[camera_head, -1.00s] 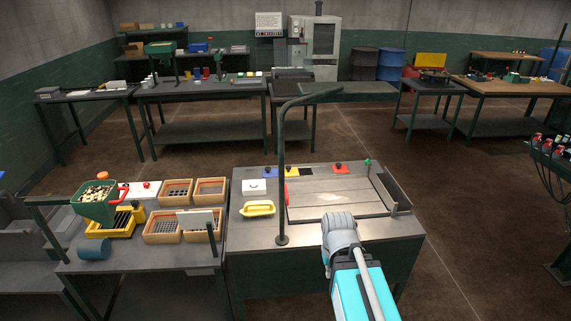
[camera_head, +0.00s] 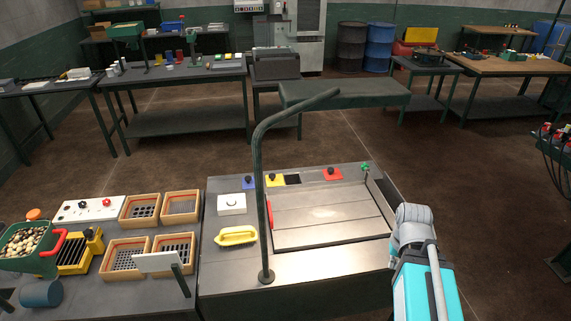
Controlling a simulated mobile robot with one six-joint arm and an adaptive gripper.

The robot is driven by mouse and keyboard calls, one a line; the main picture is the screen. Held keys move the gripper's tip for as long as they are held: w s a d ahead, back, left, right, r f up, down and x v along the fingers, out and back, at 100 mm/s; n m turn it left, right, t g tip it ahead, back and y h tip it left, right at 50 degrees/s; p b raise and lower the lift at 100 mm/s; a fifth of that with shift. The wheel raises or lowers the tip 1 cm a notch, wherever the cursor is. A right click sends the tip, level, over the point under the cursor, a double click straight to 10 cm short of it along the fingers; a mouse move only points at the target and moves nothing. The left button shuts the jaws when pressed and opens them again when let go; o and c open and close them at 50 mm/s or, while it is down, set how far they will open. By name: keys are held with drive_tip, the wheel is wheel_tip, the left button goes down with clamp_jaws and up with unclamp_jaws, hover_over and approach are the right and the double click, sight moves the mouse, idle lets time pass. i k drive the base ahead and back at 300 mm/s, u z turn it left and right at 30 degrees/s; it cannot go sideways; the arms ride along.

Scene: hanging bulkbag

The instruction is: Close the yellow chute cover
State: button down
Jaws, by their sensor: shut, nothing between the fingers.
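The yellow chute cover (camera_head: 275,180) is a small flat plate with a black knob, at the back of the near metal workbench (camera_head: 320,270). A dark rectangular opening (camera_head: 293,180) shows just to its right, uncovered. A blue cover (camera_head: 249,183) with a black knob lies to its left, and a red cover (camera_head: 334,175) with a black knob lies further right, beyond the dark opening. My arm's grey and turquoise links show at the right front of the bench, but my gripper itself is not in view.
A bent dark green post (camera_head: 262,200) rises from the bench front and arches over the back. A yellow-handled brush (camera_head: 236,236) and a white box (camera_head: 232,204) lie left of the recessed metal tray (camera_head: 330,242). Wooden bins (camera_head: 140,208) stand further left.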

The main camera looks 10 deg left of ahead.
sight(272, 180)
drive_tip(key=u, duration=0.15)
drive_tip(key=i, duration=1)
drive_tip(key=u, duration=0.6)
